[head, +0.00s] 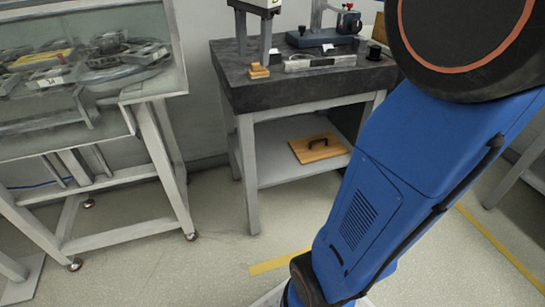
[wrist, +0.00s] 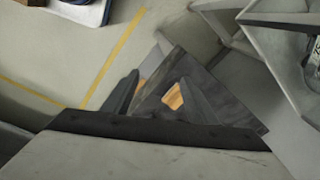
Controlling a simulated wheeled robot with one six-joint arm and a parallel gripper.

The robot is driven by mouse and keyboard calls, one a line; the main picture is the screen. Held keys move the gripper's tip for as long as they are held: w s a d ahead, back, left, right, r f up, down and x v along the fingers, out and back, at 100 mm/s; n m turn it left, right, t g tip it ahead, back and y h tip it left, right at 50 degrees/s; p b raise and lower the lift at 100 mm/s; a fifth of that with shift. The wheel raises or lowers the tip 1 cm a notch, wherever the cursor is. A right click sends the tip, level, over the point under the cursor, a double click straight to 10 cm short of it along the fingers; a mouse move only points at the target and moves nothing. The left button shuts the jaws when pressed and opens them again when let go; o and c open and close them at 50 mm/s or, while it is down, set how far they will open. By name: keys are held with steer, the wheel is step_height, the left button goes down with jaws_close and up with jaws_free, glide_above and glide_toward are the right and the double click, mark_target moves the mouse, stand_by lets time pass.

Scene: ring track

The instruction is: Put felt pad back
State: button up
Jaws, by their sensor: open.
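I cannot pick out a felt pad for sure in either view. My gripper (wrist: 160,95) is open in the wrist view, its two dark fingers spread over a dark slab top. A tan piece (wrist: 173,98) shows between the fingers. I cannot tell its distance from them, and no contact shows. My gripper is outside the head view.
A wooden board with a black handle (head: 320,148) lies on the table's lower shelf. A glass-topped case (head: 75,90) with metal parts stands at left. A grey bar (head: 318,62) and a stand (head: 322,40) occupy the stone top. Floor between the tables is clear, with yellow tape (head: 280,262).

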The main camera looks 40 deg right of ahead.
steer(key=s+a+f+n+t, duration=0.1)
steer(key=s+a+f+n, duration=0.3)
steer(key=s+f+n, duration=0.3)
steer(key=s+a+f+n+t, duration=0.2)
steer(key=s+a+f+n, duration=0.3)
steer(key=s+f, duration=0.9)
steer(key=s+n, duration=0.1)
steer(key=n, duration=0.2)
steer(key=shift+a+f, duration=0.15)
steer(key=shift+f, duration=0.2)
